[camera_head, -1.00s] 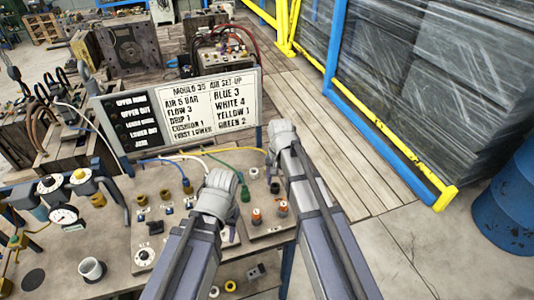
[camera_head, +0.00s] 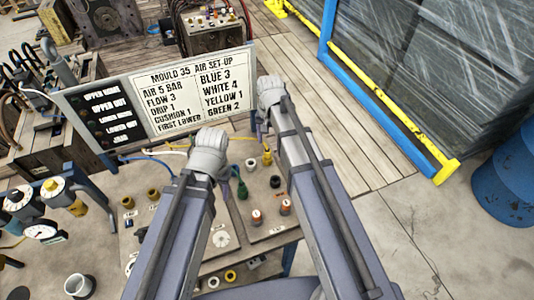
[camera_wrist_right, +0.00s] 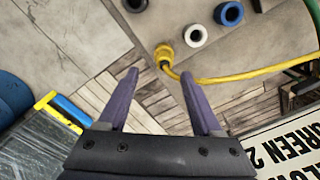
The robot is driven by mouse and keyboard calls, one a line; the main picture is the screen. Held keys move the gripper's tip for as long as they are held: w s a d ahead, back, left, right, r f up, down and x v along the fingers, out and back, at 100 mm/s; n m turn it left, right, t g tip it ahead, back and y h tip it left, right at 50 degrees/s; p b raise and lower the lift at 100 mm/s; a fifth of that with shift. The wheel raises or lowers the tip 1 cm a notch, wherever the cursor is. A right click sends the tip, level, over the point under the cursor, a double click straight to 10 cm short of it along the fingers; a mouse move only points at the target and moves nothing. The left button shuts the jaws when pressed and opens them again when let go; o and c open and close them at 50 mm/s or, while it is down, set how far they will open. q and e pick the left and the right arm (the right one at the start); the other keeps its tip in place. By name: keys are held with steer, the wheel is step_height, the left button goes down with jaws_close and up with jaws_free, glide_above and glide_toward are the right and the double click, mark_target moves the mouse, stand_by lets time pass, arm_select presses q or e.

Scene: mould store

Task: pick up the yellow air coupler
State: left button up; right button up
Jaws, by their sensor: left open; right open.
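The yellow air coupler (camera_head: 267,157) stands at the back of the bench panel, below my right forearm in the head view. In the right wrist view the coupler (camera_wrist_right: 163,52), with its yellow hose, shows just beyond the fingertips, between their lines. My right gripper (camera_wrist_right: 160,75) is open and empty, its two purple fingers apart and not touching the coupler. In the head view the right gripper (camera_head: 270,90) is over the right end of the sign, its fingers hidden. My left gripper (camera_head: 208,150) is over the panel near the green coupler (camera_head: 241,187); its fingers are hidden too.
The white sign (camera_head: 200,88) stands at the back of the bench. White (camera_wrist_right: 194,36) and blue (camera_wrist_right: 229,13) ring fittings are beside the coupler. Gauges (camera_head: 40,231) and a cup (camera_head: 79,286) are at the left. Open floor (camera_head: 430,235) lies to the right.

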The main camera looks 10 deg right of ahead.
mark_target(268, 149)
step_height(268, 149, down, 2)
steer(key=shift+w+f+b, duration=0.1)
steer(key=shift+f+b, duration=0.1)
steer(key=shift+b, duration=0.7)
arm_select(q)
step_height(268, 149, down, 8)
steer(key=b, duration=0.5)
steer(key=shift+r, duration=0.25)
arm_select(e)
steer(key=f, duration=0.5)
steer(key=shift+w+a+f, duration=0.1)
steer(key=shift+w+a, duration=0.1)
steer(key=shift+a, duration=0.05)
arm_select(q)
steer(key=shift+r, duration=0.1)
arm_select(e)
steer(key=shift+c, duration=0.4)
jaws_close()
